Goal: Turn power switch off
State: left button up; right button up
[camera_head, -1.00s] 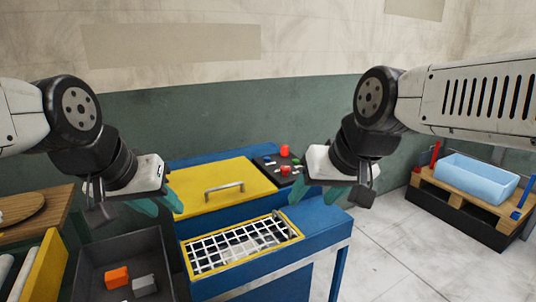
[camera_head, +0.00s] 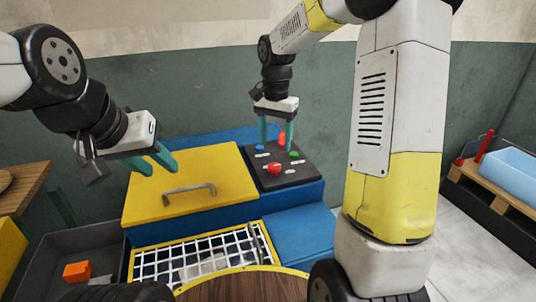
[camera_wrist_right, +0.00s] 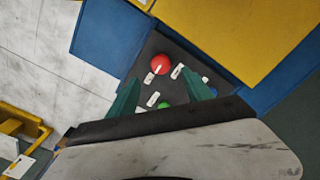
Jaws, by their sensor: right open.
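The black control panel (camera_head: 296,175) sits at the right of the blue and yellow press. It carries a red round knob (camera_head: 274,169) at the front, a blue control (camera_head: 259,147), a green one (camera_head: 294,154) and another red one (camera_head: 282,138) at the back. No readable label shows which is the power switch. My right gripper (camera_head: 276,144) points down over the back of the panel, open and empty. In the right wrist view the front red knob (camera_wrist_right: 160,64) appears between the fingertips; contact cannot be told. My left gripper (camera_head: 164,172) is open and empty over the yellow lid.
The yellow lid (camera_head: 225,175) with its metal handle (camera_head: 188,190) is shut. A white grid (camera_head: 160,262) lies in front. A grey bin (camera_head: 60,248) with an orange block (camera_head: 77,271) is at left. A blue tub (camera_head: 512,172) on a pallet stands at far right.

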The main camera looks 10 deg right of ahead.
aim_at(274, 165)
notch_tip(274, 165, down, 8)
dwell(0.5)
grip_shut()
